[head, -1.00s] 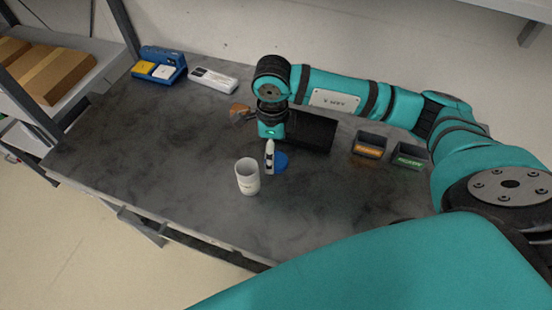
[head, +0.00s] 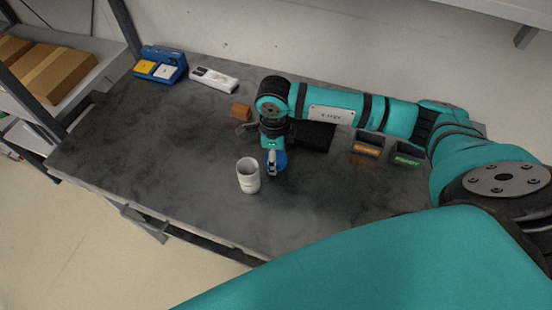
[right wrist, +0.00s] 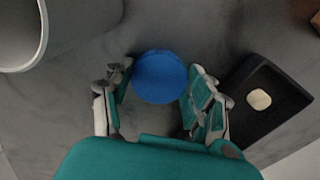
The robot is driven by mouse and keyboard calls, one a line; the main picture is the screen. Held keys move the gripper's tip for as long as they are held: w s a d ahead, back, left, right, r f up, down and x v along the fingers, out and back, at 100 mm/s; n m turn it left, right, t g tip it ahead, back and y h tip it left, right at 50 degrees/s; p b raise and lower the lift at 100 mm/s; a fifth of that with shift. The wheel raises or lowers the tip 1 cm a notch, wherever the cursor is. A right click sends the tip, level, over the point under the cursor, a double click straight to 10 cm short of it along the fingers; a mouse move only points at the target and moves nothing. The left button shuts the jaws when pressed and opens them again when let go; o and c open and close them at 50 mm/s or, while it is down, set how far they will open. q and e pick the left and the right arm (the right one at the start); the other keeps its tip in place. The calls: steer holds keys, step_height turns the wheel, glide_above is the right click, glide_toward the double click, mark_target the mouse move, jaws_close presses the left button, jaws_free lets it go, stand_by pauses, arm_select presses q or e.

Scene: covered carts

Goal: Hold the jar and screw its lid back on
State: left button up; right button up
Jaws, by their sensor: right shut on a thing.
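The white jar (head: 248,182) stands upright and open-topped on the grey table; part of its rim shows at the top left of the right wrist view (right wrist: 42,40). The round blue lid (head: 281,161) is just right of the jar, apart from it. My right gripper (head: 272,165) points down and is shut on the lid; in the right wrist view the lid (right wrist: 160,77) sits between its two fingers. One finger hides part of the lid in the head view. I cannot tell whether the lid touches the table. My left gripper is not in view.
A black tray (head: 318,138) lies behind my right gripper, with a brown block (head: 240,112) to its left. Two small bins, orange-labelled (head: 367,145) and green-labelled (head: 407,155), stand right. A blue holder (head: 160,63) and a white device (head: 214,79) are at the back left. The table's left is clear.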

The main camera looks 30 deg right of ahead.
step_height(320, 180, up, 9)
steer(key=shift+f+b, duration=0.1)
steer(key=shift+b, duration=1.15)
steer(key=shift+r, duration=0.65)
